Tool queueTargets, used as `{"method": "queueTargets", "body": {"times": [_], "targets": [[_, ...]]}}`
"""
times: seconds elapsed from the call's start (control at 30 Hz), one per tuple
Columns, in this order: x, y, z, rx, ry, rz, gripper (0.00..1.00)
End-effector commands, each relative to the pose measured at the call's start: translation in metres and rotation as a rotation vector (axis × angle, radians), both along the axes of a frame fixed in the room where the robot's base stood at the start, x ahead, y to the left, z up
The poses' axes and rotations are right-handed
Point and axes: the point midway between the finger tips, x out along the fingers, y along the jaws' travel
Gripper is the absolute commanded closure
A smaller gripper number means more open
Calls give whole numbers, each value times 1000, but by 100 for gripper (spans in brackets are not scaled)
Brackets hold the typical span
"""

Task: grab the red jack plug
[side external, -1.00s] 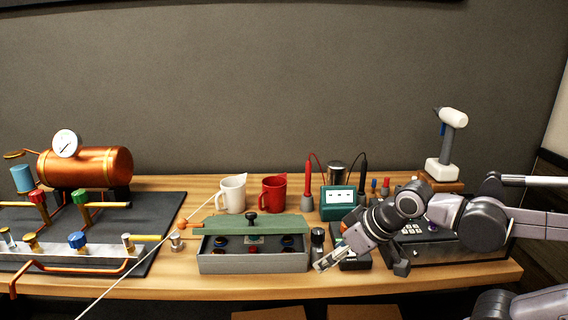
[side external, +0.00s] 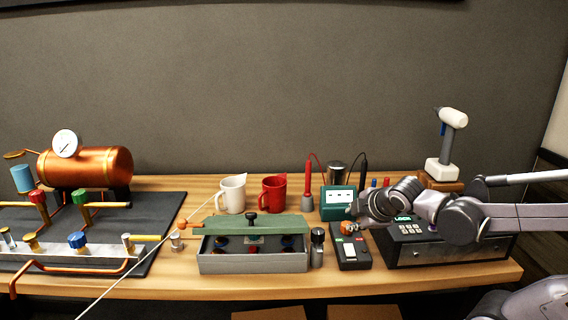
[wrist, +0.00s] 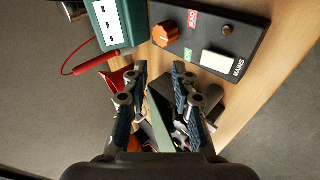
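Small red and blue upright pieces (side external: 380,183) stand behind my arm, right of the teal meter; they are too small for me to tell whether one is the red jack plug. A red probe (side external: 308,175) with a red lead stands in a grey holder left of the meter; a red probe also shows in the wrist view (wrist: 92,63). My gripper (side external: 356,219) hovers near the black switch box. In the wrist view my gripper (wrist: 159,72) has its fingers apart, with nothing held between them.
The teal meter (side external: 338,202) and black switch box with orange knob (wrist: 165,34) are close to my gripper. The grey box with a green lid (side external: 252,262), red mug (side external: 272,195) and white mug (side external: 232,196) stand left. The keypad unit (side external: 430,250) is under my arm.

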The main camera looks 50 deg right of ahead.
Motion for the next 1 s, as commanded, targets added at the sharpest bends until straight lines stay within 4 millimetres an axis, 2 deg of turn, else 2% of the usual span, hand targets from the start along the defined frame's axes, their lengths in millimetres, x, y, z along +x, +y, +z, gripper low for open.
{"method": "queueTargets", "body": {"times": [0.03,0.2,0.5,0.73,1.0], "targets": [[1,-16,2,-98,36,41,73],[0,-64,10,-448,206,203,73],[-13,-135,25,-958,607,454,73],[-21,-162,33,-1156,834,572,73],[-16,-176,29,-1183,873,593,73]]}}
